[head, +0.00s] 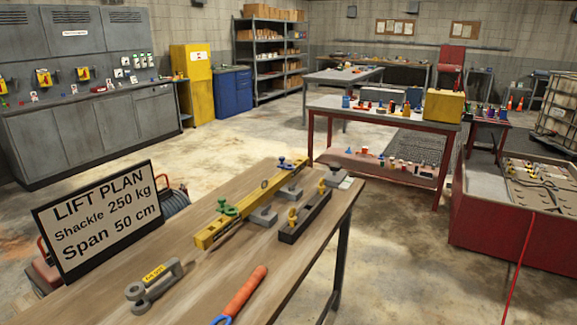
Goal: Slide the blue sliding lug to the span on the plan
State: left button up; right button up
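The blue sliding lug (282,162) sits on the far end of a yellow spreader beam (256,197). The beam lies diagonally along the wooden bench (192,285), from near left to far right. A green lug (226,208) sits on the beam's near part. The scale marks on the beam are too small to read. The plan board (95,218) stands at the bench's left edge and reads "LIFT PLAN, Shackle 250 kg, Span 50 cm". Neither of my grippers is in view.
Grey blocks (263,215) stand beside the beam. A dark tray (303,222) holds yellow shackles to its right. A grey tagged shackle (152,287) and an orange-handled tool (245,291) lie on the near bench. A red-framed table (385,120) stands beyond, across open floor.

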aim_at(288, 167)
jog(key=i+l+u, duration=0.1)
jog(key=i+l, duration=0.35)
jog(key=i, duration=0.2)
jog(key=i+l+u, duration=0.1)
jog(key=i+l, duration=0.4)
jog(key=i, duration=0.15)
jog(key=i+l+u, duration=0.1)
jog(key=l, duration=0.3)
jog(key=i+l, duration=0.2)
jog(key=l, duration=0.2)
jog(key=i+l+u, duration=0.15)
jog(key=l, duration=0.25)
jog(key=i+l, duration=0.15)
jog(key=l, duration=0.3)
jog(key=i+l+u, duration=0.15)
jog(key=l, duration=0.3)
